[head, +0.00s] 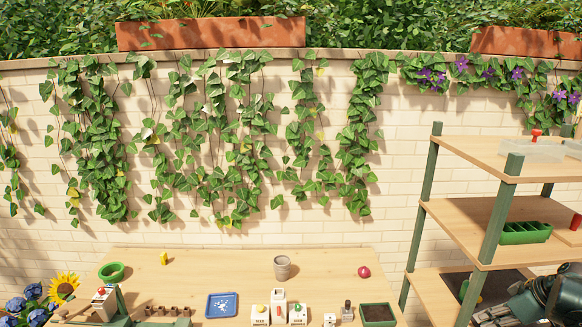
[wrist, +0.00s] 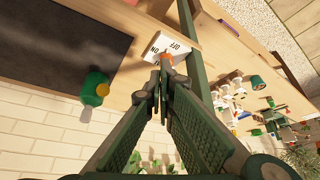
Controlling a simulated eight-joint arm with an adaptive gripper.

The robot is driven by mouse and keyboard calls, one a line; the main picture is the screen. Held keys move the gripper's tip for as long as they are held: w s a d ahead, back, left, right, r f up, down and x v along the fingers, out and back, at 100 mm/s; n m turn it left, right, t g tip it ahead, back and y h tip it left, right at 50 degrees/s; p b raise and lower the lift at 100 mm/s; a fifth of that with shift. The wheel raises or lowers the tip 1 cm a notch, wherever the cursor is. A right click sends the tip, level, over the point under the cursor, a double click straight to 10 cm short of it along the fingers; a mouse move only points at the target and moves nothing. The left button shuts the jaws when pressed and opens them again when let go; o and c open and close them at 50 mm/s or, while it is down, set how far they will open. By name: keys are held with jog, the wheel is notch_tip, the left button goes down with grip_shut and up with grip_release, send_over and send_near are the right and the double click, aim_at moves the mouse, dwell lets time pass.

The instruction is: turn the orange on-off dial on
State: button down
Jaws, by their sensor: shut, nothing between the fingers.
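In the wrist view a white switch box (wrist: 183,44) with the words ON and OFF sits on a wooden shelf board. The orange dial (wrist: 166,59) shows on it just beyond my fingertips and is partly hidden by them. My gripper (wrist: 163,78) is shut and empty, with its tips close to the dial. I cannot tell whether they touch it, nor which way the dial is turned. In the head view my arm reaches in at the lower right by the lowest shelf, where its tips and the dial are hard to make out.
A green shelf post (wrist: 190,25) rises close to the box. The shelf above holds a green tray (head: 524,233). A potting table (head: 225,262) stands left.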

jog(key=shift+a+r, duration=0.1)
jog(key=shift+s+a+r+p, duration=0.25)
jog(key=shift+a+p, duration=0.25)
jog(key=shift+p, duration=0.8)
jog(key=shift+s+a+r+p, duration=0.2)
jog(key=shift+a+p, duration=0.3)
jog(key=shift+p, duration=0.75)
jog(key=shift+f, duration=0.2)
jog(key=shift+f+b, duration=0.8)
jog(key=shift+f, duration=0.75)
jog(key=shift+f+b, duration=1.5)
jog(key=shift+f, duration=0.3)
jog(key=shift+w, duration=0.3)
jog(key=shift+w+d+b, duration=0.15)
jog(key=shift+d+b, duration=0.3)
jog(key=shift+b, duration=0.6)
